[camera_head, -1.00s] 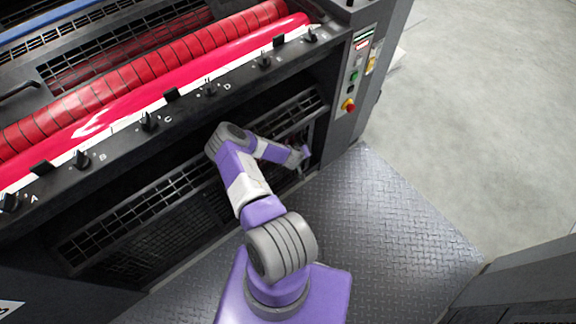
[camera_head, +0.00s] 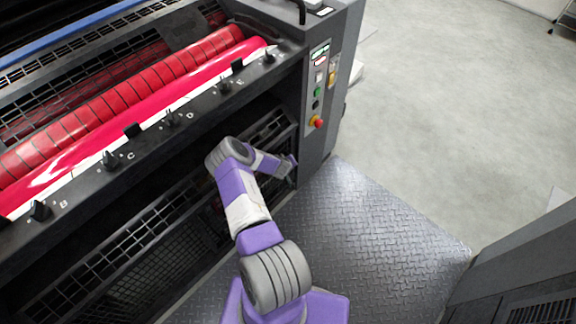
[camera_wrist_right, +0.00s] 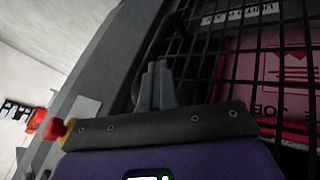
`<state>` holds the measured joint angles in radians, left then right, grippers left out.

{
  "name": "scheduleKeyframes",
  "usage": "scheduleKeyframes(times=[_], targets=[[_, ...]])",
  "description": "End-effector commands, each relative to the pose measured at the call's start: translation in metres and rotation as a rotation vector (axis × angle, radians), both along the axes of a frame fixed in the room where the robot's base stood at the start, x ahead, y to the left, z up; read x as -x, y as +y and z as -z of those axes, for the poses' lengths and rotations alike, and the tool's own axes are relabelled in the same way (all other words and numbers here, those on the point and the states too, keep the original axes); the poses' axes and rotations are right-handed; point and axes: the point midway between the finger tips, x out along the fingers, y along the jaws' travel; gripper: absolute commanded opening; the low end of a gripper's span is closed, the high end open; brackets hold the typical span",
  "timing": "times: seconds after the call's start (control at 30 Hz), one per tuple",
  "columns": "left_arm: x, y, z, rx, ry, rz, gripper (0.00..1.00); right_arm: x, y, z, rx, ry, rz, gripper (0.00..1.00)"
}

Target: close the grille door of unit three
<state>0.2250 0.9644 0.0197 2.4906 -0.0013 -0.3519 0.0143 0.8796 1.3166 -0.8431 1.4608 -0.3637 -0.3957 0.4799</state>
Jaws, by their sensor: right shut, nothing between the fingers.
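The grille door (camera_head: 150,232) is a long dark barred panel low on the front of the ink unit. Its top edge leans out from the body, with a dark gap above it. My right gripper (camera_head: 288,168) is at the door's right end, small in the head view. In the right wrist view its fingers (camera_wrist_right: 155,85) are together and empty, in front of black grille bars (camera_wrist_right: 270,65). I cannot tell whether they touch the bars. A pink-red sheet with printing lies behind the bars. My left gripper is not in view.
Above the door are a red roller (camera_head: 130,95) and a ledge with lettered black knobs. A control panel (camera_head: 318,85) with a red stop button (camera_head: 316,122) stands to the right. A treadplate step (camera_head: 360,235) lies below. Another dark machine stands at lower right.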

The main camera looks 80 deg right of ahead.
Motion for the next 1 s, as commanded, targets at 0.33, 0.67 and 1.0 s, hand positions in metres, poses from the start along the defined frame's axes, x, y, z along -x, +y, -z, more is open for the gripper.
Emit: scheduleKeyframes(times=[0.33, 0.67, 1.0], targets=[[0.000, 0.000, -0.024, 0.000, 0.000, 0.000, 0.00, -0.001, 0.025, -0.044, 0.007, 0.000, 0.002, 0.00], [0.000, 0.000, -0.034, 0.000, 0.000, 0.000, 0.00, -0.003, 0.045, -0.063, 0.003, 0.001, 0.000, 0.00], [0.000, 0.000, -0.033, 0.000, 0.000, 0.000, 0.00, -0.003, 0.046, -0.062, 0.001, 0.002, 0.000, 0.00]])
